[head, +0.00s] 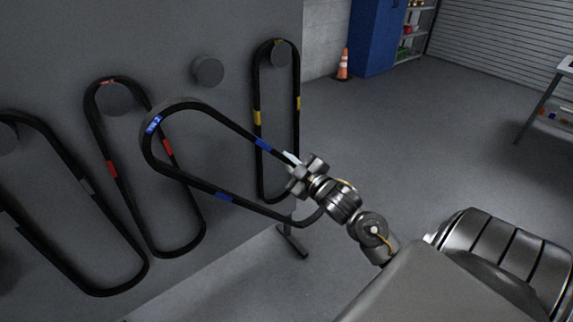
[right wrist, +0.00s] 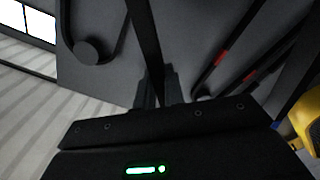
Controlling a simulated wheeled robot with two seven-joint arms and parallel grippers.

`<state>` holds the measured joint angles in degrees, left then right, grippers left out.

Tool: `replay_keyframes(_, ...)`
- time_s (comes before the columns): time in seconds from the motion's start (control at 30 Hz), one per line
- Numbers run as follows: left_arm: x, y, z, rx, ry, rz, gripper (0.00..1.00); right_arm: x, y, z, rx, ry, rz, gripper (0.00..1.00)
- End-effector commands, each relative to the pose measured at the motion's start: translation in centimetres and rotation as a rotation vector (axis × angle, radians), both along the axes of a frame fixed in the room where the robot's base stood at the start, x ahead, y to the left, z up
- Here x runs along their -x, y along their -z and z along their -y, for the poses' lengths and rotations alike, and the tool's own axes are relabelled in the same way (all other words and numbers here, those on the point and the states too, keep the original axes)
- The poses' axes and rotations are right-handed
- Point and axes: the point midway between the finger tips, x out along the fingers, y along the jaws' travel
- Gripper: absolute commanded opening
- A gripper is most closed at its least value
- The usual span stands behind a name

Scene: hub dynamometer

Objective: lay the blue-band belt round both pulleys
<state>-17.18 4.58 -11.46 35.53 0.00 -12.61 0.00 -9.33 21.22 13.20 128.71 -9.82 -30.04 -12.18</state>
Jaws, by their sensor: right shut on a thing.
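The blue-band belt (head: 224,197) is a black loop with blue marks, held out in front of the grey panel in the head view. My right gripper (head: 296,168) is shut on the belt's right part. The loop spreads to the left of the gripper and one strand runs below it. In the right wrist view a dark belt strand (right wrist: 146,35) runs down between the fingers of my right gripper (right wrist: 156,88). My left gripper is not in view. I cannot make out the two pulleys in either view.
An orange cone (head: 343,65) stands behind. Open floor lies to the right.

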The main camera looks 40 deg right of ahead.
Motion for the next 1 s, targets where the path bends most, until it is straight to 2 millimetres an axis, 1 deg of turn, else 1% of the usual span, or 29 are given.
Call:
replay_keyframes(0.03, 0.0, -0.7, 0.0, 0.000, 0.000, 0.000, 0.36, 0.1, -1.1, -0.3, 0.033, -0.001, 0.004, 0.00)
replay_keyframes(0.6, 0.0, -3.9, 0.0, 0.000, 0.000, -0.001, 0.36, 1.3, -7.6, -3.0, 0.449, 0.000, -0.005, 0.00)
replay_keyframes(0.8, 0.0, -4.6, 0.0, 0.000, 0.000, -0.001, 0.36, 1.6, -9.3, -3.8, 0.564, 0.000, -0.008, 0.00)
replay_keyframes(1.0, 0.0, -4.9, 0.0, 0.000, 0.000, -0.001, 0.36, 1.8, -10.2, -4.2, 0.628, 0.000, -0.011, 0.00)
